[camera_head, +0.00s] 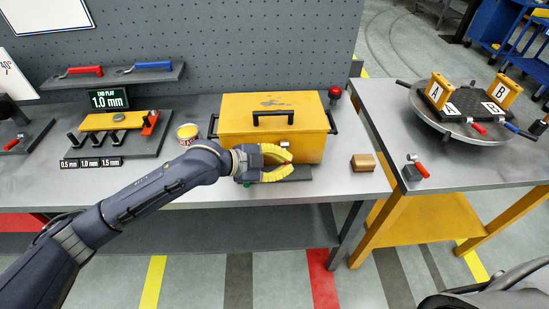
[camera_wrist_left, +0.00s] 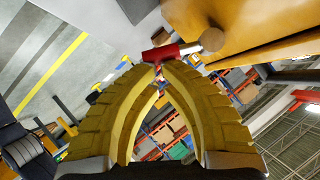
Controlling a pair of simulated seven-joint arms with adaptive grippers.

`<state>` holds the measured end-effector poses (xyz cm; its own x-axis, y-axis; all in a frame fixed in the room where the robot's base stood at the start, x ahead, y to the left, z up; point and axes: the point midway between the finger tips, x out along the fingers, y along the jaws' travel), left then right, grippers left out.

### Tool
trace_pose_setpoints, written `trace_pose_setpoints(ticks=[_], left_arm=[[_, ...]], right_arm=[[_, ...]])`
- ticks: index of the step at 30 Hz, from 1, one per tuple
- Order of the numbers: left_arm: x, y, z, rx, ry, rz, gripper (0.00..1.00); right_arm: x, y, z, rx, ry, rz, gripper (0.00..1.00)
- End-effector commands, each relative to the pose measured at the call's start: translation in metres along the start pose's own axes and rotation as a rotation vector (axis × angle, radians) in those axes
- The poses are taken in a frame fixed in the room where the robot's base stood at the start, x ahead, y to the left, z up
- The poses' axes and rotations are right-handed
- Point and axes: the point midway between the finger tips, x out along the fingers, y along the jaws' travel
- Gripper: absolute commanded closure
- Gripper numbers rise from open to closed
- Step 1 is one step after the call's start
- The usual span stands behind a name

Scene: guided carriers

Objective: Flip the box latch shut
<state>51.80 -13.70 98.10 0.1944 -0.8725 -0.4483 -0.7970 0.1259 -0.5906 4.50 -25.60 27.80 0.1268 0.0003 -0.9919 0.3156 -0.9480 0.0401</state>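The yellow box (camera_head: 270,113) stands on the grey bench with its lid down and a black handle on top. Its front latch shows a pale knob (camera_head: 287,146); the knob (camera_wrist_left: 212,40) and red latch handle (camera_wrist_left: 165,52) also show in the left wrist view. My left gripper (camera_head: 290,163) is in front of the box, low beside the latch. Its yellow fingers (camera_wrist_left: 160,68) converge to a narrow gap, with the red handle at their tips. They look closed on its end. The fingers hide most of the latch in the head view. My right gripper is out of view.
A tan block (camera_head: 362,163) lies right of the box. A small can (camera_head: 187,133) stands left of it, near my left arm. A red button (camera_head: 335,94) is behind right. The round fixture (camera_head: 470,138) occupies the right table. Bench space in front of the block is clear.

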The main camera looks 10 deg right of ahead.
Motion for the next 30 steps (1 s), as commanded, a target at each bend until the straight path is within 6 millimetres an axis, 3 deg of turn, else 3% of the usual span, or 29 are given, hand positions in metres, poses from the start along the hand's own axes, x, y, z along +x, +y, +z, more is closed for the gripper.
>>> trace_pose_setpoints(ticks=[18,30], left_arm=[[0.018,0.013,0.026,0.388,0.001,-0.257,1.0],[0.025,0.013,0.035,0.462,0.001,-0.307,1.0]], right_arm=[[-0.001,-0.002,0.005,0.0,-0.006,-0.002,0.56],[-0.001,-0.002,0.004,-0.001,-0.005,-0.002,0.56]])
